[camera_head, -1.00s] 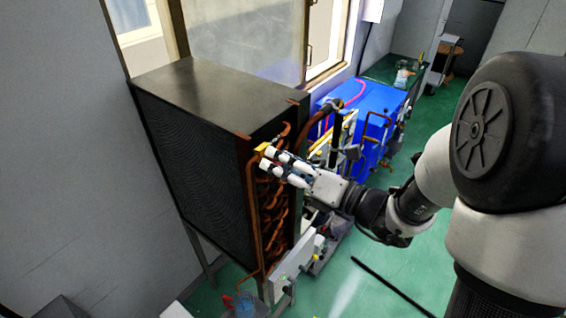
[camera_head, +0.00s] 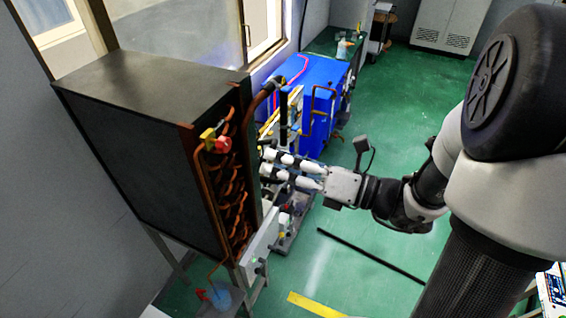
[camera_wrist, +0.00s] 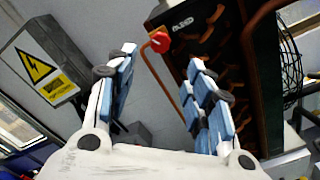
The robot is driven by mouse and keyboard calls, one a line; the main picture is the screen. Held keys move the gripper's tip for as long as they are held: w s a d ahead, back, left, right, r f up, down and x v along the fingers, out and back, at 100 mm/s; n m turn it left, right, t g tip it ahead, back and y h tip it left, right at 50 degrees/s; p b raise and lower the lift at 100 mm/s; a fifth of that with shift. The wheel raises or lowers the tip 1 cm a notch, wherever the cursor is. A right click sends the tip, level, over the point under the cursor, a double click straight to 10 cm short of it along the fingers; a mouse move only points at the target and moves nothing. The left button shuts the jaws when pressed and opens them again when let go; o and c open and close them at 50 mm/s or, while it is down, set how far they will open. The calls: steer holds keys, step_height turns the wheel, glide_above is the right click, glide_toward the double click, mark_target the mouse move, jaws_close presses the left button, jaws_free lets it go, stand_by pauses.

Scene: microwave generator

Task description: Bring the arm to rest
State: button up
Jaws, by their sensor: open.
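My gripper (camera_head: 264,164) is open and empty in the head view. Its two white fingers point left toward the copper pipes of the dark heat-exchanger box (camera_head: 140,85), and it appears apart from them. In the wrist view my gripper (camera_wrist: 165,75) has both fingers spread, with blue-grey pads and nothing between them. A red valve handle (camera_head: 222,145) with a yellow part beside it sits on the copper piping. The red handle (camera_wrist: 159,41) also shows beyond the fingers in the wrist view.
A blue machine (camera_head: 305,100) stands behind my gripper. A white panel box (camera_head: 258,245) is below it. A black bar (camera_head: 370,255) and a yellow strip (camera_head: 318,305) lie on the green floor. A warning-sign box (camera_wrist: 45,65) is at left in the wrist view. Floor at right is open.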

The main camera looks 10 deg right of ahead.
stand_by(0.5)
steer(key=s+a+f+n+g+h+b, duration=0.1)
steer(key=s+a+f+n+g+b, duration=0.35)
steer(key=s+f+n, duration=0.3)
steer(key=s+a+f+n+g+h+b, duration=0.2)
steer(key=s+a+f+n+g+b, duration=0.3)
steer(key=n, duration=0.3)
steer(key=s+d+f+n+h+b, duration=0.7)
steer(key=f+n+b, duration=0.2)
steer(key=f+n, duration=0.2)
steer(key=w+d+n+t+h+b, duration=0.2)
steer(key=d+n+t+h+b, duration=0.1)
steer(key=d+n, duration=0.3)
steer(key=shift+d+f+n+h+b, duration=0.15)
steer(key=shift+f+n+h+b, duration=0.1)
steer(key=shift+n+h+b, duration=0.45)
steer(key=shift+w, duration=0.1)
